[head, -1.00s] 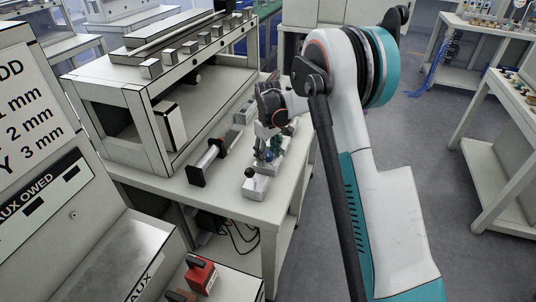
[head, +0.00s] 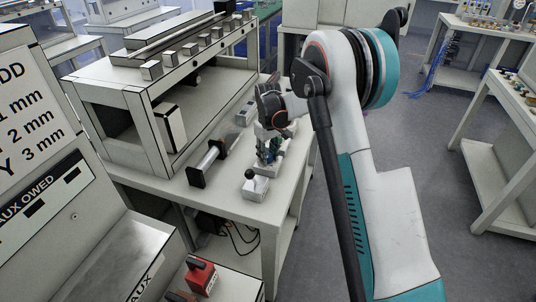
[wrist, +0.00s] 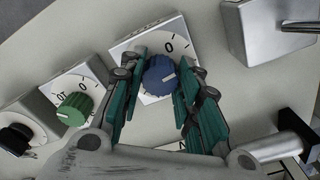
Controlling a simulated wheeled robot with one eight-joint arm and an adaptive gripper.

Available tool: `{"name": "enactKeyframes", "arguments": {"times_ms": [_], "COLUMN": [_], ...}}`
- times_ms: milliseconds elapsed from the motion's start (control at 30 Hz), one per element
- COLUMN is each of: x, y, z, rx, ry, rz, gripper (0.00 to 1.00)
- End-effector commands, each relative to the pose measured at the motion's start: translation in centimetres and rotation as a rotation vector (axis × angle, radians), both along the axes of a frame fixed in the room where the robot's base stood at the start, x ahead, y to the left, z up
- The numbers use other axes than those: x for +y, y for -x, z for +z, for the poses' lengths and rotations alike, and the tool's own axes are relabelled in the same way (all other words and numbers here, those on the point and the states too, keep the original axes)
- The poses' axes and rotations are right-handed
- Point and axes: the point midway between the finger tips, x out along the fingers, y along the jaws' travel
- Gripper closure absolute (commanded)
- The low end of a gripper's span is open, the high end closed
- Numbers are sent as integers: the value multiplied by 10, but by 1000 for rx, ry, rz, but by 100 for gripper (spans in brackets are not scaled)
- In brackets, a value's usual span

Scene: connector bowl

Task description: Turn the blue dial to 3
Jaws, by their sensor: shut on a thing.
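The blue dial (wrist: 159,76) sits on a white square plate with a "0" and tick marks in the wrist view. My gripper (wrist: 162,70) is around it, one teal finger pad on each side, shut on the dial. A pale pointer mark shows on the dial's face, but the number it points to cannot be read. A "3" is not visible; the fingers hide part of the scale. In the head view my gripper (head: 266,150) is low over the bench, and the dial is mostly hidden.
A green dial (wrist: 74,108) on its own plate is to the left in the wrist view, with a black knob (wrist: 16,138) beyond it. A metal box (wrist: 268,32) stands at upper right. A black-knobbed lever unit (head: 256,187) is near the bench's front edge.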

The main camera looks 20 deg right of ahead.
Motion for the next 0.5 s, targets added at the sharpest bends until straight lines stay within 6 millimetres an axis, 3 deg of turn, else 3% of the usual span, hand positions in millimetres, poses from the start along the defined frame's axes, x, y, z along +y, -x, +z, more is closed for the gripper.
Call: {"name": "enactKeyframes", "arguments": {"times_ms": [500], "x": [0], "y": [0], "z": [0], "rx": [0], "ry": [0], "rz": [-466], "gripper": [93]}}
